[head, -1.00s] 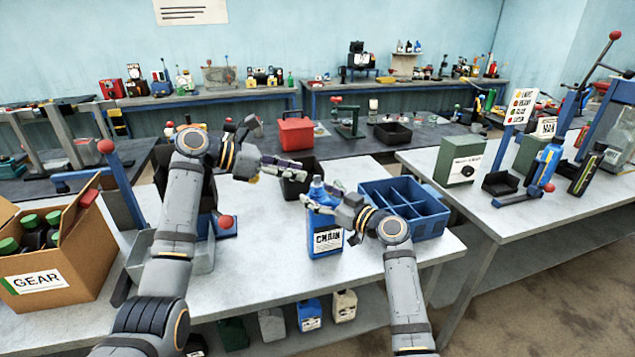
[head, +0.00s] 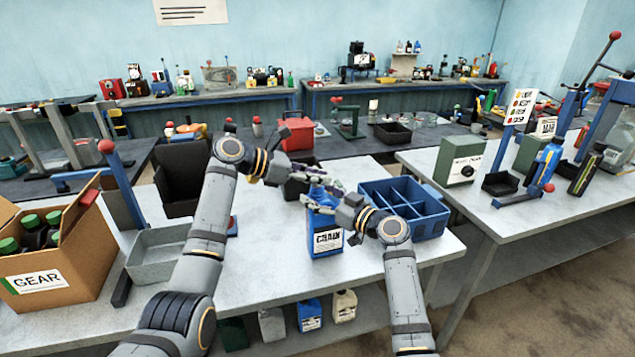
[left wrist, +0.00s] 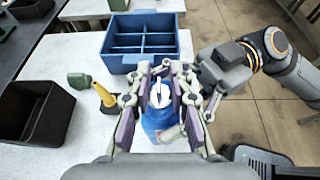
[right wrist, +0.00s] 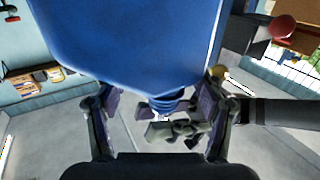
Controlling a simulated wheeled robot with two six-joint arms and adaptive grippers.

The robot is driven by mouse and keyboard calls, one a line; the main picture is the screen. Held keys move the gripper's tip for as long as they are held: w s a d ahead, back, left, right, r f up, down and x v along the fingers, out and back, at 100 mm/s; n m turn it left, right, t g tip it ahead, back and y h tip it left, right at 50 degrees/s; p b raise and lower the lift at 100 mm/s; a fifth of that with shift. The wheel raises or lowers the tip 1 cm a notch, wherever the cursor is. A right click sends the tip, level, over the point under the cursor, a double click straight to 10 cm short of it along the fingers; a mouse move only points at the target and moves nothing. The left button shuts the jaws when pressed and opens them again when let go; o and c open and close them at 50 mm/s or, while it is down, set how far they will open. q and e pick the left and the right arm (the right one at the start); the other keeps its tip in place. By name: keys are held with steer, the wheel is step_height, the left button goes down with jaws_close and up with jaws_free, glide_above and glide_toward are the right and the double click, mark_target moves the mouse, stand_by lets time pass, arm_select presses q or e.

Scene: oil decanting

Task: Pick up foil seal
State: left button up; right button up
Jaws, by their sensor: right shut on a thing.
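A blue bottle (head: 313,227) with a white CHAIN label stands upright on the near table. My right gripper (head: 327,203) is shut on its upper part from the right. The bottle's blue body and neck (right wrist: 160,104) fill the top and middle of the right wrist view. In the left wrist view a pale foil seal (left wrist: 160,95) appears at the bottle's mouth, partly hidden by fingers. My left gripper (head: 320,181) is just above the bottle top. Its fingers (left wrist: 158,108) are apart on either side of the mouth; I cannot tell whether they touch the seal.
A blue divided crate (head: 430,229) stands right of the bottle. A grey tray (head: 160,257) and the GEAR box (head: 45,280) stand to the left. The table front is clear.

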arm_select(q)
jaws_close()
arm_select(e)
steer(key=shift+f, duration=0.4)
arm_select(q)
step_height(320, 180, up, 18)
arm_select(e)
steer(key=shift+s, duration=0.1)
stand_by(0.6)
steer(key=o, duration=1.7)
steer(key=shift+o, duration=1)
steer(key=shift+a, duration=0.1)
arm_select(q)
steer(key=shift+w+a+f, duration=0.1)
steer(key=shift+w+f, duration=0.05)
arm_select(e)
steer(key=shift+w, duration=0.2)
steer(key=shift+r, duration=0.15)
